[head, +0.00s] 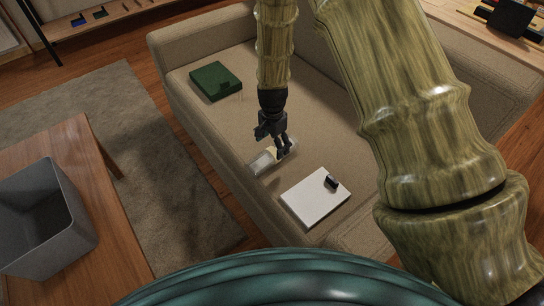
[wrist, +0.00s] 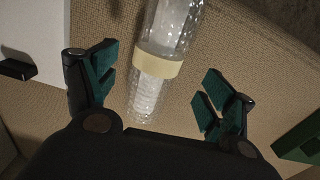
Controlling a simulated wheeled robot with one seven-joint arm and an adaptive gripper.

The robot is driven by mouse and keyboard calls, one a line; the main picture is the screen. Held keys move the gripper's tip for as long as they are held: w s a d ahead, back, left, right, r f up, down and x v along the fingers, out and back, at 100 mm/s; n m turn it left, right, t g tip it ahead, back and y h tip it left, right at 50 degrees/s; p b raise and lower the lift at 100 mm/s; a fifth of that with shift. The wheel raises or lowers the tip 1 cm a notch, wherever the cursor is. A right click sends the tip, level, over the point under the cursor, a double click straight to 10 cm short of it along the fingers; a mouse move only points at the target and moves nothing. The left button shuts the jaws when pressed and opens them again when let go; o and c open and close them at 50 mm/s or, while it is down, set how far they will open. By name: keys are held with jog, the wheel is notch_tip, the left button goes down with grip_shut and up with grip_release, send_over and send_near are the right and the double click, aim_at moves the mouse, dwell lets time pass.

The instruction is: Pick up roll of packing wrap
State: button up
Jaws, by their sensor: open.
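The roll of packing wrap (head: 263,161) lies on the beige sofa seat, a clear, shiny cylinder with a pale yellow band around its middle. In the wrist view the roll (wrist: 172,32) runs from the top edge down between the fingers. My gripper (head: 277,146) is above the roll in the head view and partly covers it. In the wrist view my gripper (wrist: 158,88) is open, with one teal-padded finger on each side of the roll. The fingers appear apart from it. The roll's lower end is near the gripper body.
A white flat box (head: 313,199) with a small black item (head: 331,182) lies on the sofa (head: 200,130) nearer me. A green box (head: 215,80) lies farther back. A grey bin (head: 45,220) stands on a wooden table (head: 95,165) at left. Bare seat surrounds the roll.

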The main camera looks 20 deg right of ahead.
aim_at(273, 150)
jog(key=shift+s+a+f+b, duration=0.1)
jog(key=shift+f+b, duration=0.1)
jog(key=shift+f, duration=0.75)
jog(key=shift+s+d+f+b, duration=0.1)
jog(key=shift+f+b, duration=0.1)
jog(key=shift+f, duration=0.7)
jog(key=shift+s+a+f+b, duration=0.1)
jog(key=shift+f+b, duration=0.1)
jog(key=shift+f, duration=0.75)
jog(key=shift+c, duration=0.5)
jog(key=c, duration=1)
